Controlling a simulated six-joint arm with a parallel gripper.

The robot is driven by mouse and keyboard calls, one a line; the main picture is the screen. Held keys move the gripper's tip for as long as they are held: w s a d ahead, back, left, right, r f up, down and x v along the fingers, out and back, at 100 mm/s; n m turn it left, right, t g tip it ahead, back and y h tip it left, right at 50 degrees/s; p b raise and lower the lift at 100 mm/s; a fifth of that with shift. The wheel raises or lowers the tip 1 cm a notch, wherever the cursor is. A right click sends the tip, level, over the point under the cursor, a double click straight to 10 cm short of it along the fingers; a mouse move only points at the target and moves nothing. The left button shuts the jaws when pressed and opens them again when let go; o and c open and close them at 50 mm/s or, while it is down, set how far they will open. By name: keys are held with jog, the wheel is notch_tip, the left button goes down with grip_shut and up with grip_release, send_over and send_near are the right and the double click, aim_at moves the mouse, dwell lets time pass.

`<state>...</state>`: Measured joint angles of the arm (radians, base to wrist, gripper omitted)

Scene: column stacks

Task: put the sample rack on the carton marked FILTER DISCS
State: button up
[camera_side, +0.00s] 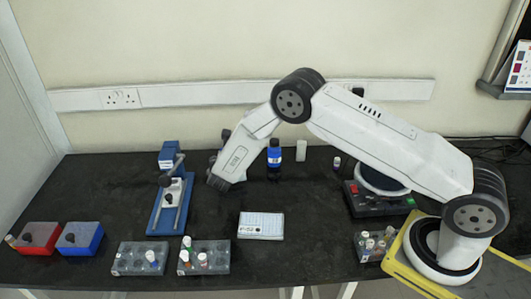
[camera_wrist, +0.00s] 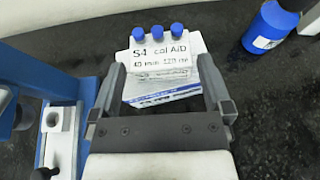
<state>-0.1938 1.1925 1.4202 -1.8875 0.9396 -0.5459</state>
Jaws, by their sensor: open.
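In the wrist view my gripper (camera_wrist: 162,72) is open. A white block with three blue caps (camera_wrist: 160,48) shows between and beyond its fingertips. Its handwritten label seems to begin "S4". A white carton with blue print (camera_wrist: 165,95) shows just below the block; I cannot read its marking. In the side view my gripper (camera_side: 222,184) hangs above the bench and hides what is behind it. Another white carton (camera_side: 261,225) lies to its right and nearer; its lettering is too small to read. Two grey racks with vials (camera_side: 140,258) (camera_side: 204,258) stand at the front left.
A blue stand with a metal rod (camera_side: 170,200) is left of my gripper. A blue bottle (camera_side: 274,157) stands behind to the right. Red (camera_side: 36,240) and blue (camera_side: 80,240) boxes stand far left. Bare bench lies right of the nearer carton.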

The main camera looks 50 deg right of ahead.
jog(key=v, duration=0.9)
jog(key=shift+s+a+r, duration=0.15)
jog(key=shift+s+a, duration=0.05)
jog(key=shift+d, duration=0.1)
jog(key=s+d+r+m+g+y, duration=0.1)
jog(key=s+d+r+m+g, duration=0.1)
jog(key=s+d+m+g, duration=0.25)
jog(key=s+d+r+m+g+y, duration=0.1)
jog(key=s+d+r+m+g, duration=0.15)
jog(key=s+m, duration=0.4)
jog(key=s+a+r+m+y, duration=0.1)
jog(key=s+r+m+y, duration=0.1)
jog(key=s+m, duration=0.5)
jog(key=s+a+r+m+y, duration=0.1)
jog(key=s+r+m+y, duration=0.2)
jog(key=s+m+y, duration=0.2)
jog(key=s+m, duration=0.3)
jog(key=m, duration=0.1)
jog(key=shift+s+a+y, duration=0.25)
jog(key=shift+a+y, duration=0.05)
jog(key=shift+a, duration=0.1)
